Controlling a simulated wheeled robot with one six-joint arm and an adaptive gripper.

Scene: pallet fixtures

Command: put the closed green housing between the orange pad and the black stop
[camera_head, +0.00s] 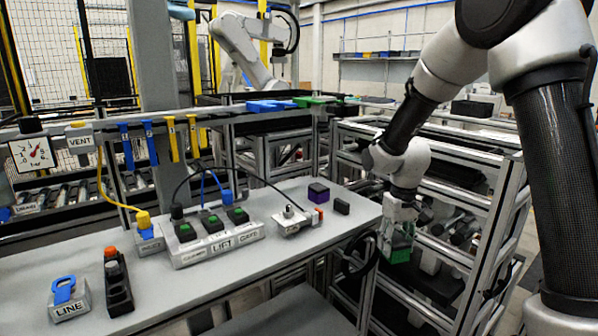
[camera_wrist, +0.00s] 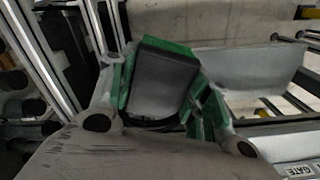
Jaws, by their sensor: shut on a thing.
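My gripper (camera_head: 399,240) hangs just beyond the right end of the grey table, pointing down and shut on the green housing (camera_head: 399,255). In the wrist view the green housing (camera_wrist: 162,82) shows a dark grey face with green edges, between the two fingers; its far side is hidden. On the table, a small metal clamp fixture (camera_head: 290,222) carries the orange pad (camera_head: 320,213) on its right side. The black stop (camera_head: 342,206) is a small upright block to the right of the pad. A narrow bare gap lies between pad and stop. The housing is right of the stop, apart from it.
A purple-and-black box (camera_head: 318,193) stands just behind the gap. A labelled switch box (camera_head: 212,240) with green buttons stands left of the clamp, with cables above. A metal roller rack (camera_head: 470,210) stands right of my gripper. The table's front middle is clear.

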